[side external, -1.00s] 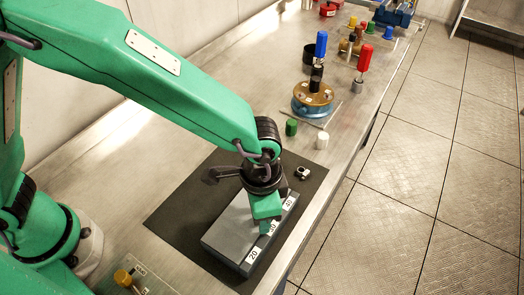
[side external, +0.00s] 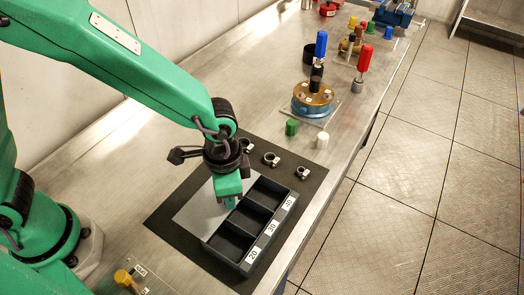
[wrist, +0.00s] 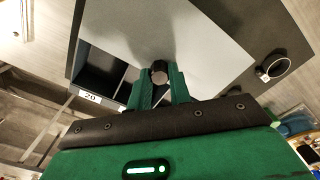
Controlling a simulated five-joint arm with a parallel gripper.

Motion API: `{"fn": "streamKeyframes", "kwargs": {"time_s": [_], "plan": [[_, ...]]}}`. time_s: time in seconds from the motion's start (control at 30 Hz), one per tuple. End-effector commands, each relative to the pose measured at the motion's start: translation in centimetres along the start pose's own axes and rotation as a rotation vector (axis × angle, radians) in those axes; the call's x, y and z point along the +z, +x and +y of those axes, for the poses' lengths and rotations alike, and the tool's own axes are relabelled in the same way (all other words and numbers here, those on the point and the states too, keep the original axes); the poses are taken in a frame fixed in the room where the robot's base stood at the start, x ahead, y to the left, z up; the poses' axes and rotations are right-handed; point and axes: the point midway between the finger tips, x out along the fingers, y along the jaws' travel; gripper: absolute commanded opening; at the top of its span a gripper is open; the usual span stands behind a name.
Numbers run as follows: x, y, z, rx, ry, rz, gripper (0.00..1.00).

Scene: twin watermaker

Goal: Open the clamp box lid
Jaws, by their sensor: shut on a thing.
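The clamp box (side external: 247,268) is a dark grey tray on a black mat. Its three compartments, labelled 20, 30 and 40, lie uncovered and look empty. The flat grey lid (side external: 196,214) is slid to the left of the compartments and looks roughly level. My gripper (side external: 231,203) is at the lid's right edge. In the wrist view my gripper (wrist: 159,88) is shut on the lid's round dark knob (wrist: 159,73). The lid (wrist: 190,40) fills much of the upper middle there, with the 20 compartment (wrist: 100,73) open beside it.
Metal ring clamps (side external: 270,159) lie on the black mat (side external: 315,181) behind the box. Farther back stand a green cap (side external: 291,127), a white cap (side external: 322,140) and a blue-and-brown round housing (side external: 313,98). The bench's right edge runs close to the box.

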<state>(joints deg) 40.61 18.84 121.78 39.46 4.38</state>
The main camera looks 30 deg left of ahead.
Motion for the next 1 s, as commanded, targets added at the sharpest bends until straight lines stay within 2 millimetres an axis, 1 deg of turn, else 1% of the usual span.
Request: {"fn": "streamKeyframes", "kwargs": {"time_s": [0.1, 0.37, 0.4, 0.5, 0.83, 1.0], "plan": [[0.42, -0.08, -0.49, 0.0, -0.002, 0.004, 0.0], [0.44, -0.07, -0.46, 0.0, 0.001, 0.004, 0.0], [0.43, -0.07, -0.45, 0.0, 0.001, 0.004, 0.24], [0.44, -0.06, -0.44, 0.0, 0.001, 0.004, 0.42], [0.47, -0.11, -0.44, 0.0, 0.0, 0.002, 0.42], [0.44, -0.86, -0.45, 0.0, 0.0, 0.003, 0.42]]}}
